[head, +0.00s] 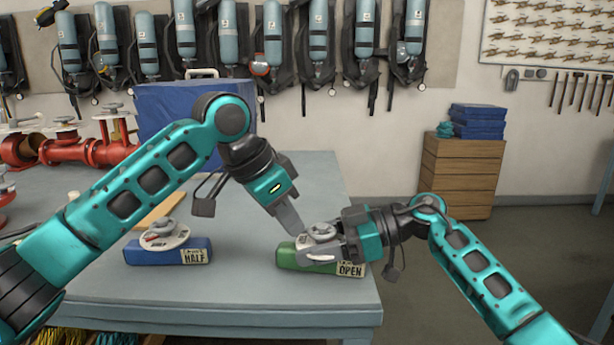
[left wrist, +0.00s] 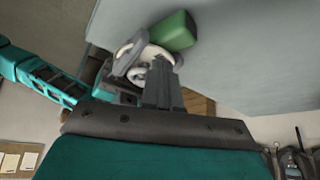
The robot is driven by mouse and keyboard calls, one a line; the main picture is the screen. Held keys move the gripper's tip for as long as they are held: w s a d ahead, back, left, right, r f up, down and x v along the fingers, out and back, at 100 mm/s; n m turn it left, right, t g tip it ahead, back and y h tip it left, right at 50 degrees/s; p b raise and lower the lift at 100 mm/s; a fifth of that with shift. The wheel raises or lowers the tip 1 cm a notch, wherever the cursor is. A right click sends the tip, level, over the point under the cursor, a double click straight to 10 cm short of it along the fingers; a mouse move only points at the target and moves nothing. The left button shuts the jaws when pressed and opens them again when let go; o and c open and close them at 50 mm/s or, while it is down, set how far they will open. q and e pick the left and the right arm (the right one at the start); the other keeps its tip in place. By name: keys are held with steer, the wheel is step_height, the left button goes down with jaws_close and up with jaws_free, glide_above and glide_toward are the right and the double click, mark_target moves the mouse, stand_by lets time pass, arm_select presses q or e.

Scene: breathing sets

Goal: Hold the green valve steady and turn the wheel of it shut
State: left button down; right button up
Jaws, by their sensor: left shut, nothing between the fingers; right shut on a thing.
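The green valve (head: 290,259) lies near the right front of the grey table, with a pale grey wheel (head: 321,231) on top and a tag reading OPEN. In the left wrist view, the shut fingers (left wrist: 161,68) overlap the pale wheel (left wrist: 134,55), with the green body (left wrist: 174,32) beyond.
A blue valve (head: 152,255) tagged HALF sits at the left on the table (head: 230,280). Red pipework (head: 80,150) and a blue case (head: 175,105) stand behind it. The table's right edge is close to the green valve. Table space between the two valves is clear.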

arm_select(q)
step_height(320, 180, up, 6)
stand_by(0.5)
steer(key=shift+s, duration=0.1)
steer(key=s+d+f, duration=0.1)
steer(key=s+f, duration=0.2)
steer(key=f, duration=0.3)
steer(key=shift+d, duration=0.4)
steer(key=shift+w+d, duration=0.2)
steer(key=shift+w, duration=0.1)
stand_by(1.1)
steer(key=shift+w+a, duration=0.15)
steer(key=shift+w+a+f, duration=0.1)
steer(key=shift+w+a, duration=0.35)
steer(key=shift+w, duration=0.05)
steer(key=shift+w+a, duration=0.2)
steer(key=shift+w, duration=0.3)
